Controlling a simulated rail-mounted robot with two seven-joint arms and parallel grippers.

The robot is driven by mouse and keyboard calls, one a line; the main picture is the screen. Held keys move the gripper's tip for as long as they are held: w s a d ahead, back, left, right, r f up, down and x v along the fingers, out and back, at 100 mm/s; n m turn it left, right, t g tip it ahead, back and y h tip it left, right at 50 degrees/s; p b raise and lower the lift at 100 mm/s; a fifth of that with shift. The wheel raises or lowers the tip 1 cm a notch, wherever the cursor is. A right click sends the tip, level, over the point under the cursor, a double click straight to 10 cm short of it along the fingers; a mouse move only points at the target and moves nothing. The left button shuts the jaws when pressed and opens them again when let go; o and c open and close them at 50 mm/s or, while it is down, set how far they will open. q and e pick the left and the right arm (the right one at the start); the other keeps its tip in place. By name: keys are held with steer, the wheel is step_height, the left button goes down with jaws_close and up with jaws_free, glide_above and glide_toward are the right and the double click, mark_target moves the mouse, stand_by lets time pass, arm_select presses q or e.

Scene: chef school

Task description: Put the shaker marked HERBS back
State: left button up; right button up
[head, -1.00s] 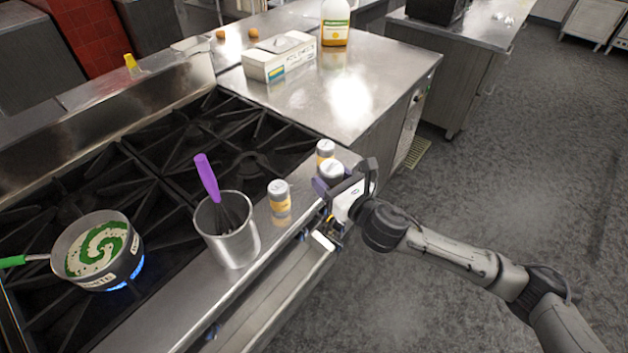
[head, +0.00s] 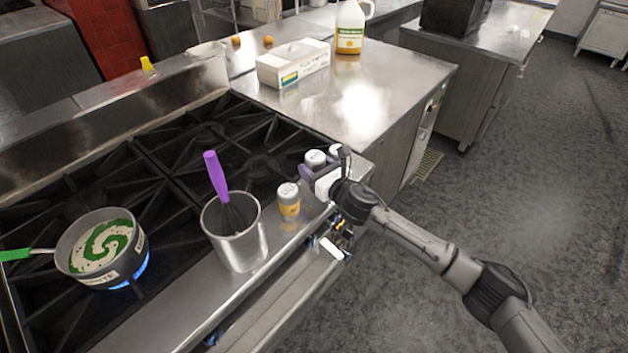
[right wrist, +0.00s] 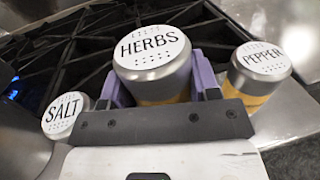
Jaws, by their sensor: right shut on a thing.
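The HERBS shaker (right wrist: 152,48), with a white lid and yellowish body, is between the purple fingers of my right gripper (right wrist: 162,82). The gripper is shut on it. In the head view the HERBS shaker (head: 314,158) is upright over the steel ledge beside the burners, partly hidden by my right gripper (head: 315,172). I cannot tell whether its base touches the ledge. The SALT shaker (head: 288,197) is to its left and the PEPPER shaker (head: 337,151) to its right, both apart from it in the right wrist view. My left gripper is not in view.
A steel pot (head: 236,245) with a purple-handled whisk (head: 217,177) stands left of the SALT shaker. A saucepan (head: 73,248) sits over a blue flame. A white box (head: 293,66) and a jug (head: 350,30) stand on the counter behind, its front part clear.

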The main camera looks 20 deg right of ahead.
steer(key=shift+w+a+f+b, duration=0.1)
steer(key=shift+f+b, duration=0.65)
steer(key=shift+f, duration=1.3)
steer(key=shift+f, duration=0.15)
steer(key=o, duration=1)
